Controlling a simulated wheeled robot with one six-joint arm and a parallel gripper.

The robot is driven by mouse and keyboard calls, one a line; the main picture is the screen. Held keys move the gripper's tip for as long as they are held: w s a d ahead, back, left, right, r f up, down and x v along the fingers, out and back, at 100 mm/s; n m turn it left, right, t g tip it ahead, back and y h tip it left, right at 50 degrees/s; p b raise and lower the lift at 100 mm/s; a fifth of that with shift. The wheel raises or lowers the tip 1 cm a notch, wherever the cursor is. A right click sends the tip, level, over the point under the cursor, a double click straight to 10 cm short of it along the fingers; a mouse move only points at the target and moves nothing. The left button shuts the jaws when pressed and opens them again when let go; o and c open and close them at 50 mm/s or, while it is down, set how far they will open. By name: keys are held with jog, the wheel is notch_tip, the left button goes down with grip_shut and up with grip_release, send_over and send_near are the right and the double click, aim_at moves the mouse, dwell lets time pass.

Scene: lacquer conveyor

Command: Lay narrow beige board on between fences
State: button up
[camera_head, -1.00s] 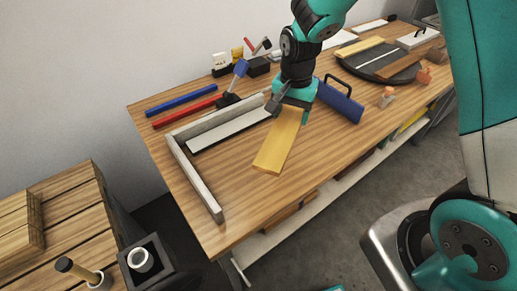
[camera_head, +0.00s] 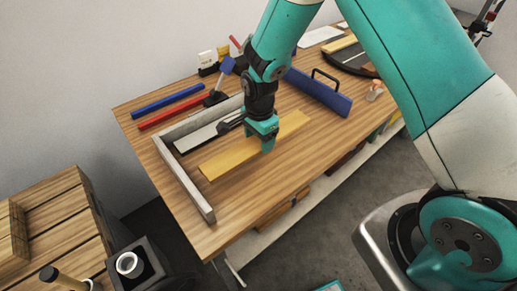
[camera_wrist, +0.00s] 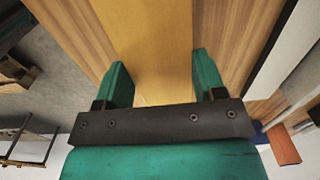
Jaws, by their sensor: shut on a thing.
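The narrow beige board (camera_head: 226,160) is yellowish and lies lengthwise along the worktable in the head view, level or nearly so. My gripper (camera_head: 266,146) is shut across its width near the middle. In the wrist view the board (camera_wrist: 150,40) runs between my two green fingers (camera_wrist: 163,82). Two grey-white fences form an L: a long side fence (camera_head: 184,180) at the left and a back fence (camera_head: 186,128). A pale, dark-edged strip (camera_head: 195,139) lies along the back fence. The board is in front of that strip, its left end apart from the side fence. Board-to-table contact is unclear.
A blue block with a black handle (camera_head: 322,95) stands right of the board. A blue bar (camera_head: 168,101) and a red bar (camera_head: 176,112) lie behind the back fence. The front of the table is clear. A wooden crate (camera_head: 50,225) stands at the lower left.

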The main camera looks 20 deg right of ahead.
aim_at(259, 157)
jog(key=shift+f, duration=2.8)
jog(key=shift+f, duration=0.2)
jog(key=o, duration=1.1)
jog(key=shift+r, duration=0.1)
notch_tip(259, 157, up, 11)
jog(key=shift+r+b, duration=0.2)
jog(key=shift+b, duration=0.55)
jog(key=s+a+r+n+y, duration=0.1)
jog(key=s+r+n, duration=0.5)
jog(key=s+n, duration=0.1)
jog(key=s+a+r+n+y, duration=0.1)
jog(key=s+a+r+n, duration=0.1)
jog(key=s+r+n, duration=0.5)
jog(key=s+a+r+n+y, duration=0.1)
jog(key=s+r+n+y, duration=0.1)
jog(key=s+r+n, duration=0.4)
jog(key=shift+s+a+r+n, duration=0.15)
jog(key=shift+s+n, duration=0.1)
jog(key=shift+s, duration=0.55)
jog(key=shift+s+a+r+n, duration=0.1)
jog(key=shift+s+n, duration=0.2)
jog(key=shift+s, duration=0.5)
jog(key=shift+s+a+r+n, duration=0.15)
jog(key=shift+s+n, duration=0.1)
jog(key=shift+s, duration=0.55)
